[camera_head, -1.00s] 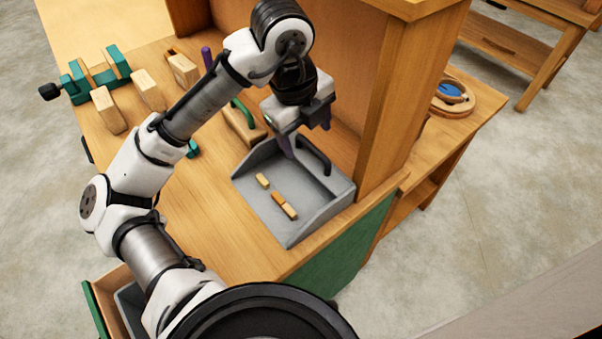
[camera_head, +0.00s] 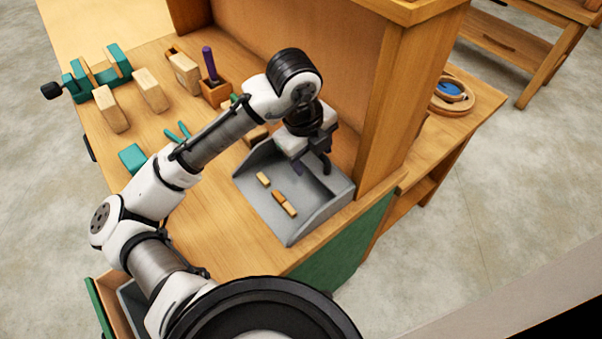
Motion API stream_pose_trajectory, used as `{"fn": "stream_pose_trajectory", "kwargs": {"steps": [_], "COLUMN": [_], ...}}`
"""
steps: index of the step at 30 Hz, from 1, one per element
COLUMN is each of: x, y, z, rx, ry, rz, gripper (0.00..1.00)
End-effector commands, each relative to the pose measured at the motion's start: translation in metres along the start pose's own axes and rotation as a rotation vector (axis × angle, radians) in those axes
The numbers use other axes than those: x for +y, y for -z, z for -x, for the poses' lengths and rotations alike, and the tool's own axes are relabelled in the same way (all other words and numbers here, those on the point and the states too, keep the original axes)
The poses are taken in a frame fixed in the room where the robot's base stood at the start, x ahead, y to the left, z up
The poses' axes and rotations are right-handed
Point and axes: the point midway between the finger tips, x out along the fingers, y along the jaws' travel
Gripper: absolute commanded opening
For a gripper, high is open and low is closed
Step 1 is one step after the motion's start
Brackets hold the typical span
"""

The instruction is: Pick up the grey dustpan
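The grey dustpan (camera_head: 297,229) lies on the right end of the wooden bench top, its open edge towards the front right. Several small wood pieces lie in it, among them a pale block (camera_head: 263,179) and an orange-brown one (camera_head: 279,197). My gripper (camera_head: 313,168) is over the back part of the dustpan, pointing down, where the black handle was visible before. The handle is now mostly hidden by my gripper. I cannot tell whether the fingers are around it, or whether they are open or shut.
A tall wooden panel (camera_head: 385,120) stands close behind and right of the dustpan. A small wooden box (camera_head: 216,94) with a purple-handled tool, wooden blocks (camera_head: 150,91) and a teal vise (camera_head: 114,62) are at the back left. The bench front is mostly clear.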

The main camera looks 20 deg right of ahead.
Motion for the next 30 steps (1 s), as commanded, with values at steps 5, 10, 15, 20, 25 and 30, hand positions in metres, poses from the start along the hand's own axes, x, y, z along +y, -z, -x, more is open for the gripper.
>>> {"fn": "stream_pose_trajectory", "kwargs": {"steps": [5,10,15,20,25,30], "x": [0.000,0.000,0.000,0.000,0.002,-0.002], "y": [0.000,0.000,0.000,0.000,0.000,0.000], "z": [0.000,0.000,0.001,0.001,0.006,0.026], "rx": [0.000,0.000,-0.001,-0.001,-0.002,-0.003], "ry": [0.000,0.000,0.000,0.000,0.002,0.002], "rz": [0.000,0.000,0.000,0.000,-0.001,-0.002], "gripper": [0.36,0.14,0.07,0.07,0.07,0.07]}}
